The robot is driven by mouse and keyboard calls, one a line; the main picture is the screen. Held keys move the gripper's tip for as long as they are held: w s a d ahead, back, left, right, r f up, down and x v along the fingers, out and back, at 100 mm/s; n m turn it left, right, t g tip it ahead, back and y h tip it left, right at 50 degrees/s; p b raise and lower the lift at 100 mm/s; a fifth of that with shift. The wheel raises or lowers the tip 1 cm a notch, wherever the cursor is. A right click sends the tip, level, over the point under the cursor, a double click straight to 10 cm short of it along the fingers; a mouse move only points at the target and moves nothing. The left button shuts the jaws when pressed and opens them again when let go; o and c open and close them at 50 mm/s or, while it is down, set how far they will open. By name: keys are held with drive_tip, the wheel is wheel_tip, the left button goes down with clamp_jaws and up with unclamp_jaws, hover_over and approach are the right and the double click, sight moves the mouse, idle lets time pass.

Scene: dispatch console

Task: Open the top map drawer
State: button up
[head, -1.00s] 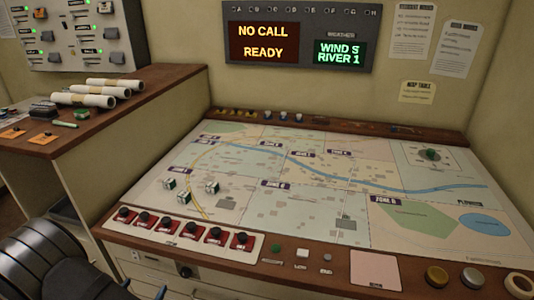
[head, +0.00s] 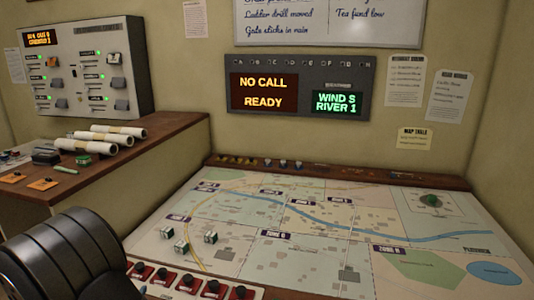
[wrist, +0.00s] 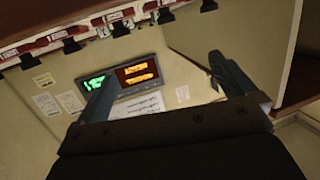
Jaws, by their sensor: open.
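The top map drawer does not show in the head view, whose lower edge cuts off at the front of the map table (head: 345,215). I cannot make out a drawer front or handle in the wrist view. My gripper (wrist: 162,68) shows there with its two fingers spread apart and nothing between them. Its fingertips are not seen touching anything. In the head view, a dark ribbed part of my arm fills the lower left corner and the gripper is out of frame.
Red switches (head: 186,281) line the table's front edge and cross the top of the wrist view (wrist: 70,45). Small white-and-green blocks (head: 181,242) stand on the map. A side counter (head: 165,135) holds rolled papers (head: 105,135). A lit display (head: 300,90) hangs behind.

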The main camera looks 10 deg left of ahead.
drive_tip(key=shift+w+a+f, duration=0.1)
drive_tip(key=shift+w+f, duration=0.05)
drive_tip(key=shift+w, duration=0.15)
